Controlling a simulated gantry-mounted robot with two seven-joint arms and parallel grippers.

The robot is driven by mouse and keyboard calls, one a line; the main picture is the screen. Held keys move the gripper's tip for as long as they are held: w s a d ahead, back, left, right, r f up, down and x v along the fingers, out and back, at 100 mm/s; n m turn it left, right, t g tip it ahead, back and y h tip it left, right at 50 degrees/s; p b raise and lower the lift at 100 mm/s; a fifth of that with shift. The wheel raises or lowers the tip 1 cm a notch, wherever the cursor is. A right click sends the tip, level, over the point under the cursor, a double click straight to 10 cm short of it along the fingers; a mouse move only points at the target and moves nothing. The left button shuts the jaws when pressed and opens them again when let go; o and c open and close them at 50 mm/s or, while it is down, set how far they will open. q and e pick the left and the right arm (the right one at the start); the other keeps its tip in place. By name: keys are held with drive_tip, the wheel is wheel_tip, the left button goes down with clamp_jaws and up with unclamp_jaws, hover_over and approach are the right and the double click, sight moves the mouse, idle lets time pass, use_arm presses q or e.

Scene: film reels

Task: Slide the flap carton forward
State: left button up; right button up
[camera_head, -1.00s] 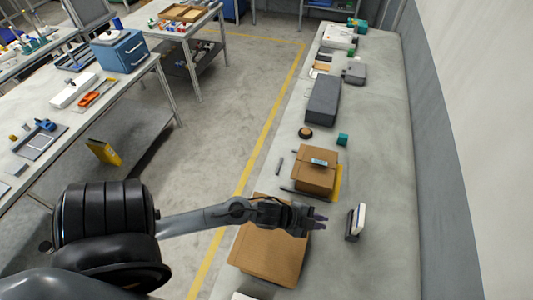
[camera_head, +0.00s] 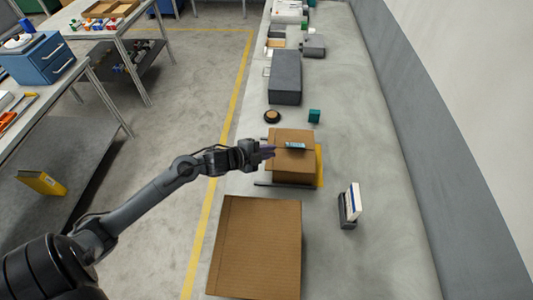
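A large brown cardboard carton (camera_head: 255,247) lies on the long bench at the bottom of the view, its top facing up. A smaller brown carton (camera_head: 292,167) stands beyond it with a small teal item (camera_head: 295,146) on top. I cannot tell which of the two is the flap carton. My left gripper (camera_head: 269,154) is at the left side of the smaller carton, near its top edge. Whether it touches the carton, and whether its fingers are open or shut, cannot be told. My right gripper is not in view.
A yellow sheet (camera_head: 320,166) shows beside the smaller carton. A dark holder with white upright pieces (camera_head: 349,206) stands to the right. The bench's right side is mostly clear.

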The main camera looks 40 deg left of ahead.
sight(290, 152)
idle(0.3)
use_arm(q)
drive_tip(key=b+x, duration=0.1)
drive_tip(key=x, duration=0.9)
drive_tip(key=shift+w+f, duration=0.2)
drive_tip(key=shift+w, duration=0.15)
clamp_jaws()
